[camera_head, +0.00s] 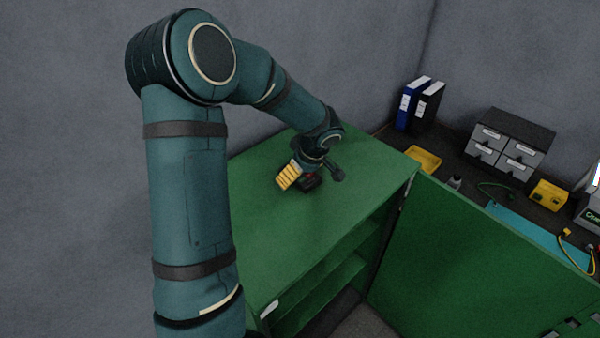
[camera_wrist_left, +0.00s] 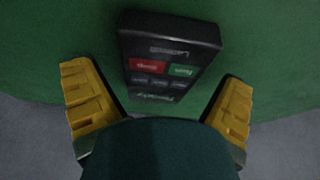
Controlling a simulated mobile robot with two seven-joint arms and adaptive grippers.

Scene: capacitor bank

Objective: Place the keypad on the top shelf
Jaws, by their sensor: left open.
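The keypad (camera_wrist_left: 165,58) is a dark box with a red and a green button. In the left wrist view it sits against the green surface, between and beyond my two yellow fingers. In the head view the keypad (camera_head: 310,182) is a small dark shape on the green cabinet top (camera_head: 340,215), partly hidden by my gripper. My left gripper (camera_head: 298,178) is at the cabinet top beside it. In the left wrist view my left gripper (camera_wrist_left: 160,108) is open, with visible gaps between the fingers and the keypad. My right gripper is in neither view.
The green cabinet has open shelves (camera_head: 335,290) below its top, and its green door (camera_head: 470,265) stands open at the right. A dark bench behind holds binders (camera_head: 418,104), a grey drawer unit (camera_head: 508,140) and yellow bins (camera_head: 424,160). The near cabinet top is clear.

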